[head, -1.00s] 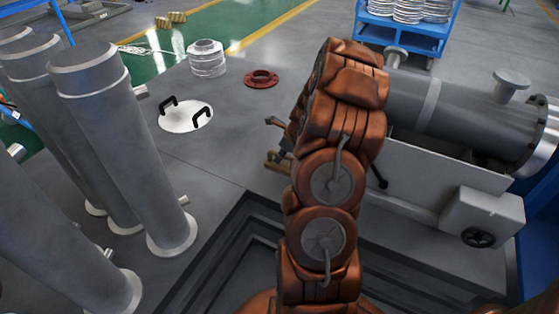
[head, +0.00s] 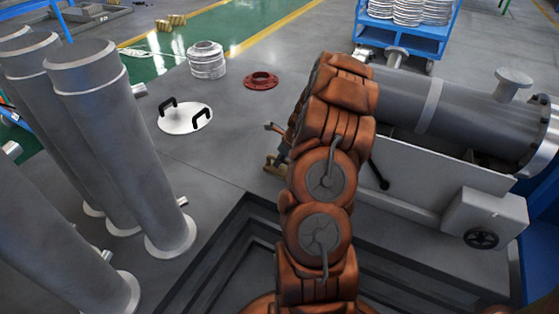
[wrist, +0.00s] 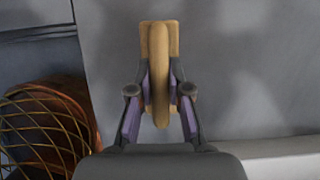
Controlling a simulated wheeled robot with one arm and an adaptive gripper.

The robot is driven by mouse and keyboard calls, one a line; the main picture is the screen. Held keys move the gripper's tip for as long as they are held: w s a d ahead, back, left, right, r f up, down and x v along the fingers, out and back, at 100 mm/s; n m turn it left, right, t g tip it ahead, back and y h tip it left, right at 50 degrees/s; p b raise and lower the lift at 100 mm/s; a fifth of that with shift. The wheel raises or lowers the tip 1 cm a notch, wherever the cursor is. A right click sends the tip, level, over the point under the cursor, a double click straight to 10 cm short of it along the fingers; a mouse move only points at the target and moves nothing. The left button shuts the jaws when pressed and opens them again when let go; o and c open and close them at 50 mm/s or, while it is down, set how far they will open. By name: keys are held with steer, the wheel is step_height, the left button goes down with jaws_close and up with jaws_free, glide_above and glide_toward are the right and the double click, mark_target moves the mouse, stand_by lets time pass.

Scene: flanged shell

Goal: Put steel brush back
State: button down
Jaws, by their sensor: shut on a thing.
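The steel brush (wrist: 160,45) shows in the wrist view as a tan wooden piece, with a long narrow bar over a wider block. My gripper (wrist: 160,88) is shut on it, one finger on each side of the bar. Any bristles are out of sight. In the head view my copper-coloured arm hides most of the gripper. A small tan piece, apparently the brush (head: 273,167), shows just left of the arm, in front of the grey machine. I cannot tell whether it touches anything.
A grey horizontal cylinder (head: 455,108) on a pale base stands right of my arm. Tall grey pipes (head: 120,150) stand at left. A white disc with black handles (head: 184,118), a red flange (head: 261,80) and stacked rings (head: 206,60) are on the floor. A blue cart (head: 405,38) stands behind.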

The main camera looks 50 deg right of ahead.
steer(key=c, duration=1.1)
jaws_free()
steer(key=p+v, duration=0.2)
steer(key=v, duration=1)
steer(key=s+a+r+n+g, duration=0.1)
steer(key=a+r+n, duration=0.3)
steer(key=a, duration=0.5)
steer(key=s+a+r+n+g+y, duration=0.1)
steer(key=s+a+r+n, duration=0.1)
steer(key=a+n, duration=0.6)
steer(key=s+a+r+n+g, duration=0.1)
steer(key=a+r+n+g, duration=0.2)
steer(key=a, duration=0.8)
steer(key=s+a+r+n, duration=0.1)
steer(key=s+a+n, duration=0.2)
steer(key=s+n, duration=0.3)
steer(key=s+a+r+n+g+h, duration=0.1)
steer(key=s+a+n, duration=0.3)
steer(key=s, duration=0.4)
steer(key=s+a+r+n+g+h, duration=0.1)
steer(key=s+a+n, duration=0.2)
steer(key=s+n, duration=0.4)
steer(key=shift+a+r+n, duration=0.2)
steer(key=shift+a+n, duration=0.1)
steer(key=shift+a, duration=0.05)
